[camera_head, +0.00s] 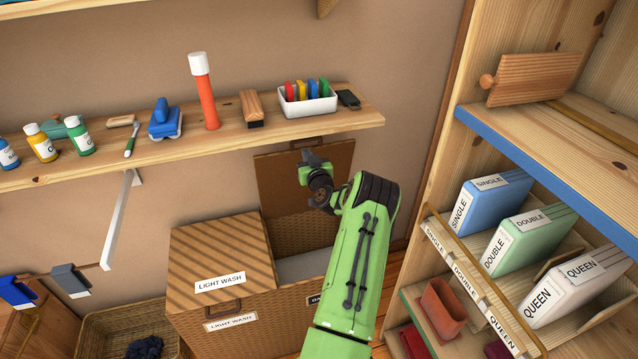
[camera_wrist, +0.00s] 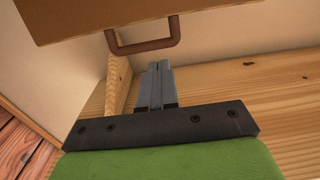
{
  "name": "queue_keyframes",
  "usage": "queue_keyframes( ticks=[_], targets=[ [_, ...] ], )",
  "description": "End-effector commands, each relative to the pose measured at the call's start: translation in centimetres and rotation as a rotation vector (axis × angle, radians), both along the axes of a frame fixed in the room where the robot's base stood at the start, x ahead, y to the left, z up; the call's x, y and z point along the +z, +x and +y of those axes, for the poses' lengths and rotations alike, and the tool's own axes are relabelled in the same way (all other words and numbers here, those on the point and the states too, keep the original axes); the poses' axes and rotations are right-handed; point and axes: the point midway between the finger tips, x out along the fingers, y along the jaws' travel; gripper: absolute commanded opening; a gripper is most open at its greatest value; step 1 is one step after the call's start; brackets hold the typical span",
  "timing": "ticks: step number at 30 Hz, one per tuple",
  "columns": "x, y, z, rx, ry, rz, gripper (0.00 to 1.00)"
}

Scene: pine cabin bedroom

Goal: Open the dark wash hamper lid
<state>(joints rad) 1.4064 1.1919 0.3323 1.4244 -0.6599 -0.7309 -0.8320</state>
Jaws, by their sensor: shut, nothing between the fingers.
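In the wrist view my shut fingers (camera_wrist: 158,68) lie just below the lid's brown handle (camera_wrist: 145,46) on the lid's edge (camera_wrist: 90,18). I cannot tell whether they touch.
The light wash lid (camera_head: 215,255) is shut beside the opening. A wall shelf (camera_head: 350,117) with bottles, brushes and a white tray (camera_head: 307,104) runs above. A tall shelf unit (camera_head: 455,150) with bedding sets stands at the right. A wicker basket (camera_head: 95,335) is at the lower left.

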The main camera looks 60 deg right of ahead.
Motion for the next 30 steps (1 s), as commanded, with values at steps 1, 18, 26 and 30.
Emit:
queue_keyframes(
  ticks=[1,18,26,30],
  targets=[
    [0.1,-0.5,0.4,-0.001,-0.001,0.001,0.0],
    [0.1,-6.5,6.2,-0.004,0.0,-0.001,0.0],
    [0.2,-6.6,6.3,-0.004,-0.001,-0.001,0.0],
    [0.3,-6.4,6.5,0.003,-0.001,0.0,0.0]
  ],
)
